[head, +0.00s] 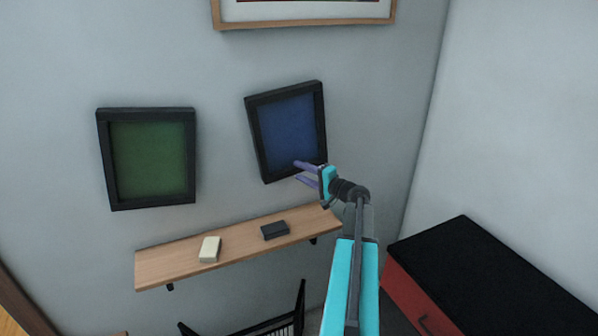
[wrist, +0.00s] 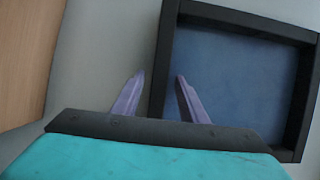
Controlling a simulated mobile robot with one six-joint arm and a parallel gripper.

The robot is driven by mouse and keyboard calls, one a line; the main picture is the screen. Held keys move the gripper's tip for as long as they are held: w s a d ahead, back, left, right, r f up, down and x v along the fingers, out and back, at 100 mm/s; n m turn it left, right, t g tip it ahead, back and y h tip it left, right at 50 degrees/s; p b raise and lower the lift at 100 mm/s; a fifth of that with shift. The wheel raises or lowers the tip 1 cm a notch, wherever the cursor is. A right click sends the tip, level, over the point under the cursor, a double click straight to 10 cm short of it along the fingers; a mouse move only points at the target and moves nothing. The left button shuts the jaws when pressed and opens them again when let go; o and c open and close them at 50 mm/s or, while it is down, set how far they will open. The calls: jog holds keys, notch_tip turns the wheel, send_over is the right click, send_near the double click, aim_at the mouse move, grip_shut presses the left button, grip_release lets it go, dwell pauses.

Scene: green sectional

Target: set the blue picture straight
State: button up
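The blue picture (head: 287,125) hangs on the wall in a black frame, tilted compared with the green picture beside it. It also fills the right of the wrist view (wrist: 240,75). My gripper (head: 300,172) is in front of the picture's lower part in the head view. In the wrist view its two purple fingers (wrist: 158,85) are apart, with a frame edge showing between them. One fingertip is over the wall and the other over the blue area. Nothing is clearly gripped, and I cannot tell whether the fingers touch the frame.
A green picture (head: 150,155) in a black frame hangs to the left. A wooden shelf (head: 160,267) below holds a cream block (head: 210,249) and a dark block (head: 275,230). A wood-framed picture (head: 305,22) hangs above. A black-topped red cabinet (head: 480,275) stands at right.

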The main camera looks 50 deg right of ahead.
aim_at(290, 173)
jog(key=shift+w, duration=0.35)
grip_shut()
jog(key=shift+a+f, duration=0.1)
jog(key=shift+w+a+f+m+b, duration=0.1)
jog(key=shift+w+a+m+b, duration=0.05)
jog(key=shift+a+b, duration=0.3)
jog(key=shift+w+a+f+m+b, duration=0.1)
jog(key=shift+w+a+m+b, duration=0.05)
jog(key=shift+a+b, duration=0.25)
jog(key=shift+w+a+r+m+t+b, duration=0.1)
jog(key=shift+w+a+m+t+b, duration=0.25)
jog(key=shift+a+b, duration=0.25)
